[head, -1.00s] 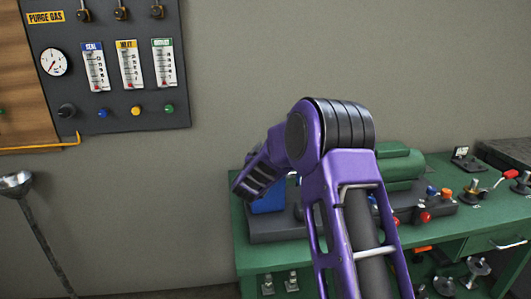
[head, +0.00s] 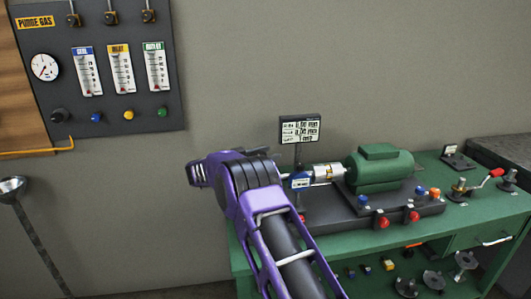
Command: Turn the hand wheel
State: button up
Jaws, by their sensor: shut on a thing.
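I cannot pick out with certainty a hand wheel that belongs to the task. Round wheel-like metal parts with stems (head: 432,279) show under the bench at the lower right. My purple arm rises from the bottom centre, and its far part points left, in front of the wall. My gripper does not show. A green motor (head: 378,167) and a silver coupling (head: 327,173) sit on a dark base on the bench, beside a small blue part (head: 300,181) that my arm partly covers.
The green bench (head: 480,212) carries red knobs (head: 383,222), a red-handled crank (head: 488,179) and a small sign (head: 299,129). A purge gas panel (head: 100,75) hangs on the wall at the upper left. A metal funnel on a pole (head: 12,186) stands at the left edge.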

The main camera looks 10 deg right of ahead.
jog(key=shift+s+d+r+m+g, duration=0.15)
jog(key=shift+m+g, duration=0.35)
jog(key=shift+g, duration=0.3)
jog(key=o, duration=1.4)
jog(key=shift+c, duration=0.2)
jog(key=v, duration=1.7)
jog(key=shift+a+f, duration=0.25)
jog(key=shift+f, duration=0.15)
